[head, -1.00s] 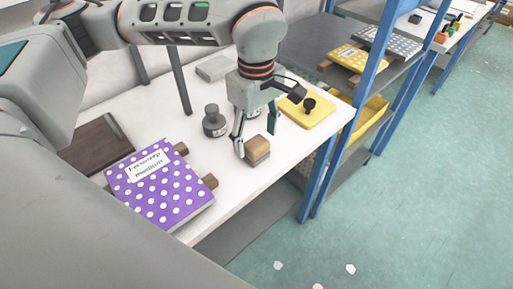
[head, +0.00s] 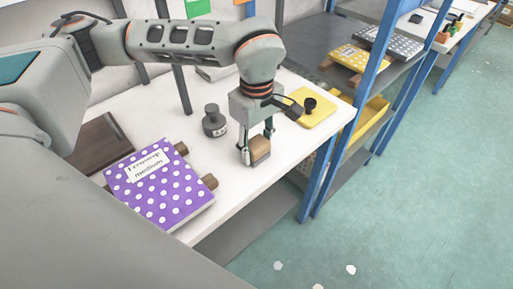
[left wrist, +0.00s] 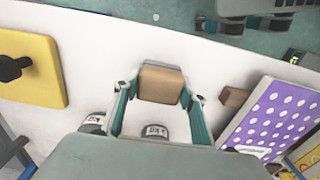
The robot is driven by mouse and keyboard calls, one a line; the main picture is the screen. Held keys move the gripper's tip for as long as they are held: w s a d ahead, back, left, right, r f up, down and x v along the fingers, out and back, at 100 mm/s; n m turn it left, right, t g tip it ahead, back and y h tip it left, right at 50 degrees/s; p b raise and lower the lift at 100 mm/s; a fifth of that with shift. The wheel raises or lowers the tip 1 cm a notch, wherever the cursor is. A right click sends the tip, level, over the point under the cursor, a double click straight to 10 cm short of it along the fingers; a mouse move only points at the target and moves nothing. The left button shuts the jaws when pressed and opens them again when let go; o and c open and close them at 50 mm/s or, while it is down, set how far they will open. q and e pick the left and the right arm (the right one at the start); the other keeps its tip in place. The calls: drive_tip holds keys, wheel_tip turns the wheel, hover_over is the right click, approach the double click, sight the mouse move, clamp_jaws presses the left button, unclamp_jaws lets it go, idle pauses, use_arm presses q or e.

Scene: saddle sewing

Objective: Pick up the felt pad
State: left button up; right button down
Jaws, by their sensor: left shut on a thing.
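The felt pad (head: 260,151) appears to be the small block with a tan top and a grey lower layer, near the front edge of the white table. My left gripper (head: 256,145) is over it with fingers pointing down, shut on its two sides. In the left wrist view the tan block (left wrist: 161,84) sits between the teal-edged fingers (left wrist: 157,96). I cannot tell whether its underside touches the table. My right gripper is not in view.
A purple dotted book-like pad (head: 158,185) rests on wooden bars at left. A dark grey weight (head: 214,123) stands behind the block. A yellow slab (head: 318,108) with a black knob lies to the right. A blue-posted shelf (head: 335,120) stands beyond the white table (head: 225,185).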

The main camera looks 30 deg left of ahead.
sight(256, 142)
use_arm(q)
wheel_tip(256, 142, up, 20)
drive_tip(key=p, duration=0.2)
idle(0.4)
drive_tip(key=shift+o, duration=0.9)
drive_tip(key=shift+f, duration=0.1)
